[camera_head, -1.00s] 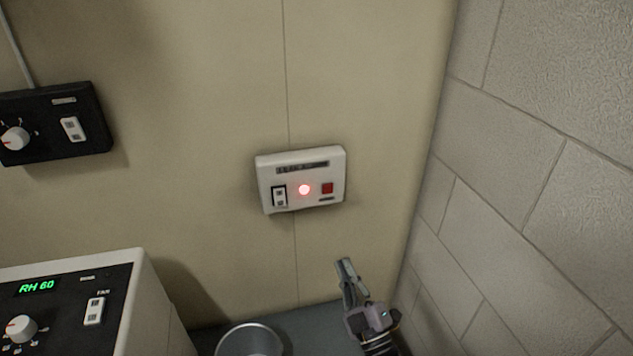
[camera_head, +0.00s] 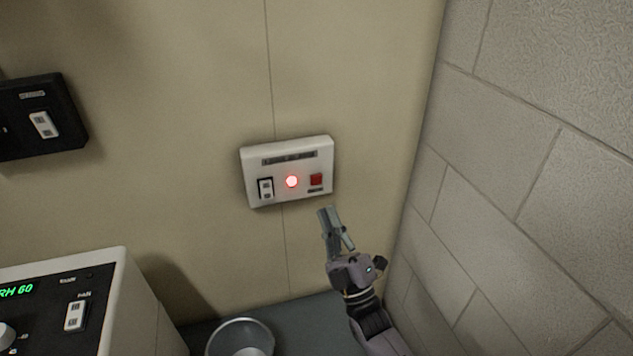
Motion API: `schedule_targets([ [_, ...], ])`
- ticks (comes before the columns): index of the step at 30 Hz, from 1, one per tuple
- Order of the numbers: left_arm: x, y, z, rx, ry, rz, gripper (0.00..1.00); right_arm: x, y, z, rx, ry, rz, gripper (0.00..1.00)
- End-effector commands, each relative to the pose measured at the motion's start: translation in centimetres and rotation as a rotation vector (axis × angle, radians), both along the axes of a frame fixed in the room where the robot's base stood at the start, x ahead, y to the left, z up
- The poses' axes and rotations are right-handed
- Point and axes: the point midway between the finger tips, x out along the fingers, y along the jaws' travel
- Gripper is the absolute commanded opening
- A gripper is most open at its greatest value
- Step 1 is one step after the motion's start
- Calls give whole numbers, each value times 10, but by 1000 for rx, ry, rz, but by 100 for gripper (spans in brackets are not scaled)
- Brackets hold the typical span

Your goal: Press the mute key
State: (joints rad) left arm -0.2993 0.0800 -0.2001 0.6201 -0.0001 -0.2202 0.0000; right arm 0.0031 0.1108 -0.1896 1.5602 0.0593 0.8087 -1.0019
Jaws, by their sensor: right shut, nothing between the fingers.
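A white alarm box (camera_head: 285,153) is fixed to the beige wall. The small labels are too blurred to read. My right gripper (camera_head: 328,211) is shut and empty. Its fingertips point up, just below the lower right part of the box and under the red key, and look apart from it. My left gripper is not in view.
A black control box (camera_head: 65,108) with a white switch is on the wall at left. A white unit (camera_head: 124,290) with a black panel and green display stands at lower left. A metal bin (camera_head: 240,335) is at the bottom. A block wall (camera_head: 540,170) closes the right side.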

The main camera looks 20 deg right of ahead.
Motion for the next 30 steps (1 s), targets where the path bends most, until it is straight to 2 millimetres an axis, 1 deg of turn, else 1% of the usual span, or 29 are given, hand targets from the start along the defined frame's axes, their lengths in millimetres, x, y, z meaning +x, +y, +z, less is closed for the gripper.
schedule_targets([
  [1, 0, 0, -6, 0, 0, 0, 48, 7, 0, -2, -1, -3, 0, 0],
  [9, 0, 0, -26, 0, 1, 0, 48, 46, 2, -3, -1, -4, 0, 0],
  [15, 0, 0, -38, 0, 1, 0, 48, 66, 2, -3, 1, -2, 0, 0],
  [21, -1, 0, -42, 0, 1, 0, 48, 75, 3, -1, 0, 0, 0, 0],
  [30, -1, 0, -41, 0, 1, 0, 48, 75, 3, 0, 1, 0, 1, 0],
])
